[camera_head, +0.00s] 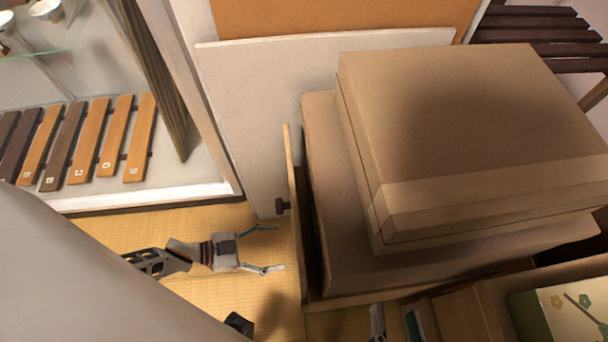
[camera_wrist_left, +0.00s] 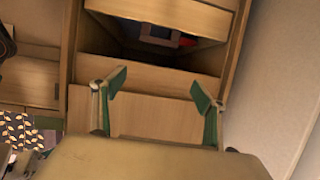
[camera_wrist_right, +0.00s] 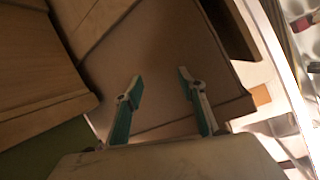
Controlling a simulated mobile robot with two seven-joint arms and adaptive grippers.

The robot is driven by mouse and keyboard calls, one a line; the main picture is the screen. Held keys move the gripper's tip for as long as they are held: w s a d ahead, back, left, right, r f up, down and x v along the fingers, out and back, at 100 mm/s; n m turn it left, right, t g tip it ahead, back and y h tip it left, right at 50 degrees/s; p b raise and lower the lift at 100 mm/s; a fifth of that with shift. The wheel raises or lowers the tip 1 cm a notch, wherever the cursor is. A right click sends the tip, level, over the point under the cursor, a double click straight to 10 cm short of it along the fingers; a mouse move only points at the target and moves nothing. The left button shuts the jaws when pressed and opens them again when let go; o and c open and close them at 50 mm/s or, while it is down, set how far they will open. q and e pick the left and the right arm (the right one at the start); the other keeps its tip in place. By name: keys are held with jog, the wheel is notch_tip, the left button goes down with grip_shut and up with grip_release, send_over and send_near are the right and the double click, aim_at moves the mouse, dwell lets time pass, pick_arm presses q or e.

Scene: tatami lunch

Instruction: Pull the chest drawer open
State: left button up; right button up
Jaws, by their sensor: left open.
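The wooden chest drawer front (camera_head: 294,215) stands a little out from the stacked boxes, with a dark gap behind it. Its dark knob (camera_head: 283,207) points left. In the left wrist view, an opening above a light wooden panel (camera_wrist_left: 150,66) shows a dark inside with something reddish and blue. My left gripper (camera_head: 273,248) is open and empty, left of the drawer front and nearer than the knob, apart from it; its fingers show in the left wrist view (camera_wrist_left: 158,88). My right gripper (camera_wrist_right: 157,85) is open and empty, facing a brown surface; its fingertips show at the head view's bottom edge.
Large cardboard boxes (camera_head: 470,130) are stacked right of the drawer front. A white board (camera_head: 250,100) and a display case with wooden tags (camera_head: 110,140) stand behind. A green patterned box (camera_head: 560,312) lies at lower right. Tatami floor (camera_head: 170,230) around my left gripper is clear.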

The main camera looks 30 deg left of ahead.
pick_arm(q)
jog(key=w+d+f+g+b, duration=0.1)
jog(key=w+d+f+b, duration=0.1)
jog(key=d+f, duration=0.3)
jog(key=shift+w+d+f+m+b, duration=0.15)
jog(key=shift+w+f+m+b, duration=0.2)
jog(key=shift+w+f, duration=0.25)
pick_arm(e)
jog(key=m, duration=0.1)
jog(key=a+m, duration=0.2)
jog(key=shift+s+a+f, duration=0.1)
jog(key=shift+s+f, duration=0.15)
jog(key=shift+s, duration=0.05)
pick_arm(q)
jog(key=shift+c, duration=0.3)
jog(key=c, duration=1.5)
jog(key=shift+c, duration=0.2)
pick_arm(e)
jog(key=shift+s+a, duration=0.1)
